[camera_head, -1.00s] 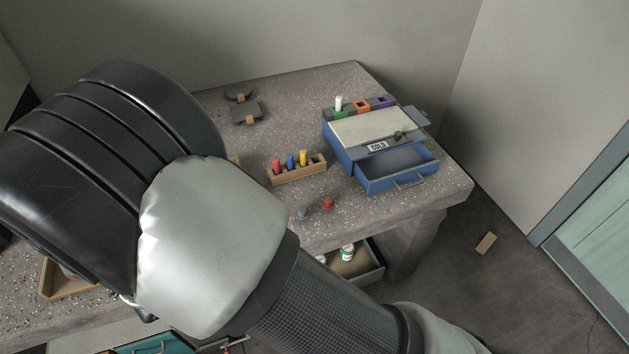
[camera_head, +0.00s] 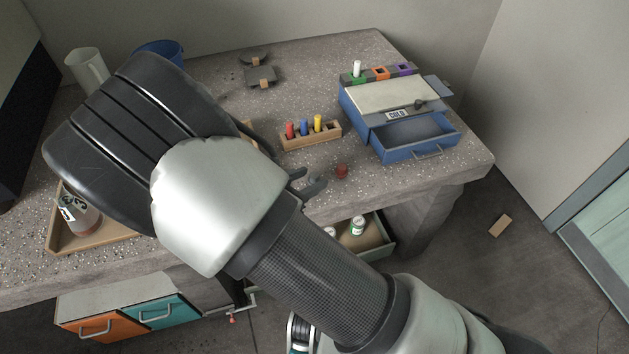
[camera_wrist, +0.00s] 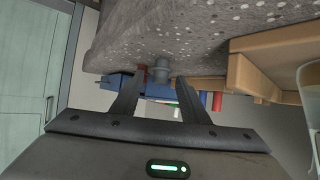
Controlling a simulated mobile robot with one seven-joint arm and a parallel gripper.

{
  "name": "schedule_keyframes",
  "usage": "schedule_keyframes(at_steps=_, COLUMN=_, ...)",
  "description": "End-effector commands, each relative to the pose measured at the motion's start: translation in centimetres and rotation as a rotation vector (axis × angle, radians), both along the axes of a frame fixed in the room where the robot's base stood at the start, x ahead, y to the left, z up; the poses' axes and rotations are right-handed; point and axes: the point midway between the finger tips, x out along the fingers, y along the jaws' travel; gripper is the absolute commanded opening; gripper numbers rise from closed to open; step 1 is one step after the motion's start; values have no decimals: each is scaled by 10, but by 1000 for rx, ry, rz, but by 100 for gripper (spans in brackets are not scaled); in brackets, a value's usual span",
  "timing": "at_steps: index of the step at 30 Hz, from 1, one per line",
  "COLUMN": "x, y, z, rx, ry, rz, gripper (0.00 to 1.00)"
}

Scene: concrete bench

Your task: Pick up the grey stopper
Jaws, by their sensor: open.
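The grey stopper (camera_head: 317,183) stands on the bench near its front edge, beside a red stopper (camera_head: 342,171). My gripper (camera_head: 305,181) is low at the bench, with its fingertips at the grey stopper, partly hidden behind my arm. In the wrist view, where the bench appears at the top, my gripper (camera_wrist: 160,82) is open. The grey stopper (camera_wrist: 160,67) shows in the gap between the fingertips; I cannot tell how deep it sits between them. The red stopper (camera_wrist: 142,71) shows close by, partly hidden by the left finger.
A wooden rack (camera_head: 311,138) with red, blue and yellow pieces stands behind the stoppers. A blue box with an open drawer (camera_head: 415,138) is to the right. A wooden tray (camera_head: 100,245) with a flask is at left.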

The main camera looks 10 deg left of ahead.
Motion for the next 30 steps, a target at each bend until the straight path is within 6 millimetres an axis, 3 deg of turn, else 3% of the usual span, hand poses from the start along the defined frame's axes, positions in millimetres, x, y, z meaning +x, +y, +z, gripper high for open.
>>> schedule_keyframes(at_steps=1, x=6, y=-3, z=-10, rx=-3, ry=-2, rz=0, gripper=41)
schedule_keyframes(at_steps=6, x=22, y=-9, z=-16, rx=-1, ry=-1, rz=1, gripper=41)
schedule_keyframes(at_steps=14, x=24, y=-10, z=-16, rx=0, ry=-1, rz=1, gripper=41)
schedule_keyframes(at_steps=21, x=24, y=-10, z=-16, rx=0, ry=0, rz=1, gripper=5)
schedule_keyframes(at_steps=30, x=24, y=-10, z=-15, rx=0, ry=0, rz=1, gripper=4)
